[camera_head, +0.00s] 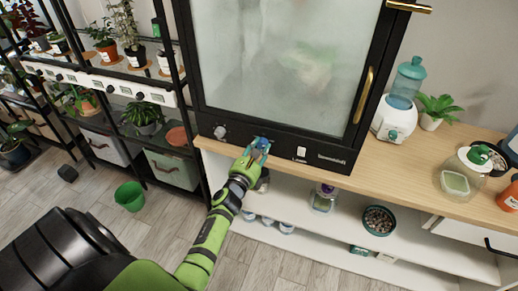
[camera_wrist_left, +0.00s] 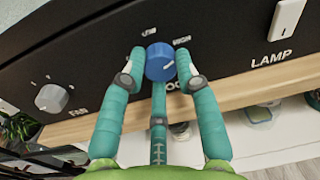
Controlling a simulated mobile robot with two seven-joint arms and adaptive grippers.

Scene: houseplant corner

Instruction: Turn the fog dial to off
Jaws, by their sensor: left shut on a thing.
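The fog dial is a blue knob on the black front panel of the glass cabinet, seen in the left wrist view (camera_wrist_left: 160,62) and small in the head view (camera_head: 262,141). Its white pointer mark points to the upper right, toward the label that reads HIGH. My left gripper (camera_head: 257,150) is at the dial. In the left wrist view its teal fingers (camera_wrist_left: 163,68) stand on both sides of the knob, shut on it. The label under the dial is partly hidden by the gripper. My right gripper is not in view.
A grey fan knob (camera_wrist_left: 51,98) is left of the dial and a white lamp switch (camera_wrist_left: 287,18) is to the right. The foggy glass cabinet (camera_head: 280,60) stands on a wooden top (camera_head: 400,168). A humidifier (camera_head: 398,105) stands to its right. Plant shelves are left.

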